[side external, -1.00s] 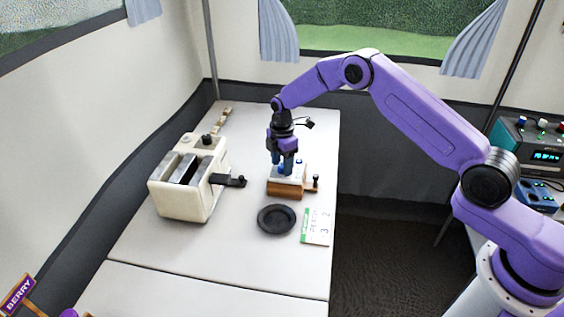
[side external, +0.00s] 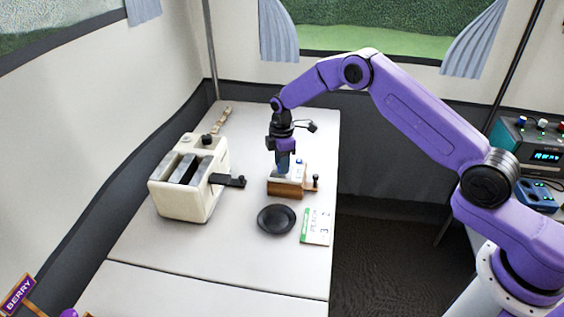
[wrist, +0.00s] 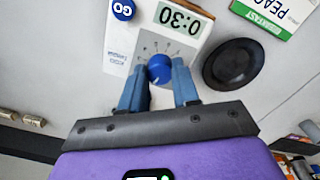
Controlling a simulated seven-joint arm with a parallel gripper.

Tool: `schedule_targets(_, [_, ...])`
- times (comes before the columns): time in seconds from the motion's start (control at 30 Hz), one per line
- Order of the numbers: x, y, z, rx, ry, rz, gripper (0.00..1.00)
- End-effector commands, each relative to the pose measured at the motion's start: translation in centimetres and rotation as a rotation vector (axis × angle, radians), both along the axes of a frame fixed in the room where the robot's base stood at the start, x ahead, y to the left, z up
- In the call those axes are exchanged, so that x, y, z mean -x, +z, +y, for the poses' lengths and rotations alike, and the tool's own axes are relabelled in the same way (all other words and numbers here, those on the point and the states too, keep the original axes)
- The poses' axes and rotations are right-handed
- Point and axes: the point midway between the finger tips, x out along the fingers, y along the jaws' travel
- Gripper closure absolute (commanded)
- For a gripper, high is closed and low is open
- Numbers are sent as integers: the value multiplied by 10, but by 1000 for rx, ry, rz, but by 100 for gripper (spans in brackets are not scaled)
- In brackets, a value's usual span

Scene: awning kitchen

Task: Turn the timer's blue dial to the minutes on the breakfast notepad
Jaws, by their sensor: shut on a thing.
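In the side view the timer (side external: 294,177) stands on a wooden base. My gripper (side external: 282,171) points down over it, and its two blue fingers are shut on the dial. The dial is hidden in the side view. The breakfast notepad (side external: 315,227) lies in front of the timer; PEACH and small figures show there. The wrist view cuts off the notepad (wrist: 283,14).
A black plate (side external: 277,219) lies in front of the timer. A cream toaster (side external: 189,178) with a black lever (side external: 228,180) stands to the left. A small peg sticks out at the wooden base's right.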

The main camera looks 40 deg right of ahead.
Motion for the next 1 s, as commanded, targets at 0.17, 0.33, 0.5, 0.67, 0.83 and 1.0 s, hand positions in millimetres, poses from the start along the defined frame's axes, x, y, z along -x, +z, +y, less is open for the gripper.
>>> schedule_targets(0.17, [0, 0, 0, 0, -167, -1, 100])
schedule_targets(0.33, [0, 1, 0, 0, -328, -1, 100])
schedule_targets(0.5, [0, 1, 0, -1, -479, -1, 100])
schedule_targets(0.67, [0, 1, 1, -1, -600, -1, 100])
schedule_targets(0.83, [0, 1, 1, -1, -699, -1, 100])
schedule_targets(1.0, [0, 1, 1, -1, -763, -1, 100])
